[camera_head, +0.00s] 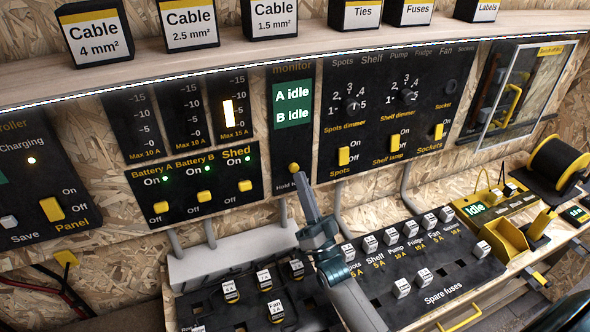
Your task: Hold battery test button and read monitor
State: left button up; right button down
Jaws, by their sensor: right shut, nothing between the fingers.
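The battery monitor (293,105) is a dark panel on the wall with a green screen reading "A idle" and "B idle". Its yellow test button (294,168) sits low on the panel, above partly hidden lettering that starts "Hold". My right gripper (304,180) is shut and empty, its tips just below and right of the button. I cannot tell whether the tips touch it. The gripper covers part of the label. My left gripper is not in view.
The battery switch panel (205,188) is left of the monitor, and the dimmer panel (370,130) is right. A fuse board (470,268) and a second black board (207,310) lie below. A shelf (330,42) with labelled boxes runs above.

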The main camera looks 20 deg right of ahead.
jog(key=shift+w, duration=0.2)
jog(key=shift+w+b, duration=0.25)
jog(key=shift+b, duration=0.05)
jog(key=shift+w+d, duration=0.1)
jog(key=shift+w, duration=0.35)
dwell(1.0)
jog(key=shift+s, duration=0.1)
dwell(2.0)
jog(key=shift+s, duration=0.8)
jog(key=s+p, duration=0.1)
jog(key=s, duration=0.4)
jog(key=shift+a+p, duration=0.2)
jog(key=shift+p, duration=0.2)
jog(key=shift+s, duration=0.1)
dwell(0.5)
